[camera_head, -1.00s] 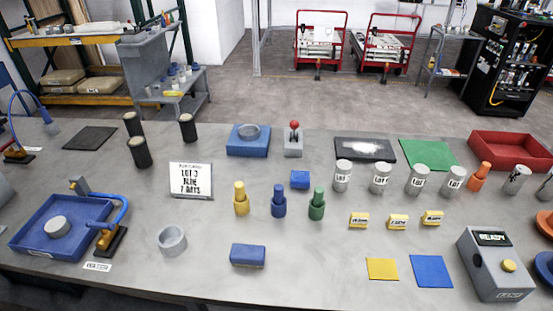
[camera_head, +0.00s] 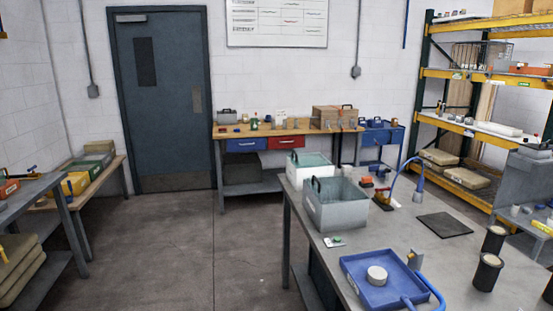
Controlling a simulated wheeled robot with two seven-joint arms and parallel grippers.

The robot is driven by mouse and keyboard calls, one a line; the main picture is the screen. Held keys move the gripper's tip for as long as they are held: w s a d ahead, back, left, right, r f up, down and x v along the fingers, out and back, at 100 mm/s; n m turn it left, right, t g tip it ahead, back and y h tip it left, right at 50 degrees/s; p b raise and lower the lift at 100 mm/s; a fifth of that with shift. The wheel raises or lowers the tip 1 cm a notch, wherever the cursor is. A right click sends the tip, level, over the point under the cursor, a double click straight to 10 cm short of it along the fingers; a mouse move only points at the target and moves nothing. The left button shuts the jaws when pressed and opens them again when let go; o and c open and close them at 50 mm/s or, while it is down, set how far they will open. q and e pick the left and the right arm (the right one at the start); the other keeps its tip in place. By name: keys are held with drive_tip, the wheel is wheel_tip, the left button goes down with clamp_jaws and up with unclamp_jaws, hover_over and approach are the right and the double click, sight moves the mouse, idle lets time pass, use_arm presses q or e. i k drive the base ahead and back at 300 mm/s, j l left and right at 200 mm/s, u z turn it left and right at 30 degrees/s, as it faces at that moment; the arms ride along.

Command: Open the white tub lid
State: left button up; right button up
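A white tub (camera_head: 309,160) stands on the far left end of the grey table, behind a grey tub (camera_head: 336,205). Its top looks pale green and a dark handle shows at its left. The grey tub hides its lower front, and I cannot tell how its lid sits. Neither of my grippers is in view.
A blue-necked lamp (camera_head: 408,180), a dark mat (camera_head: 443,225) and black cylinders (camera_head: 487,271) are to the right. Open floor (camera_head: 215,255) lies left of the table.

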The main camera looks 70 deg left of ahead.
sight(293, 151)
drive_tip(key=u, duration=1.9)
drive_tip(key=i, duration=0.1)
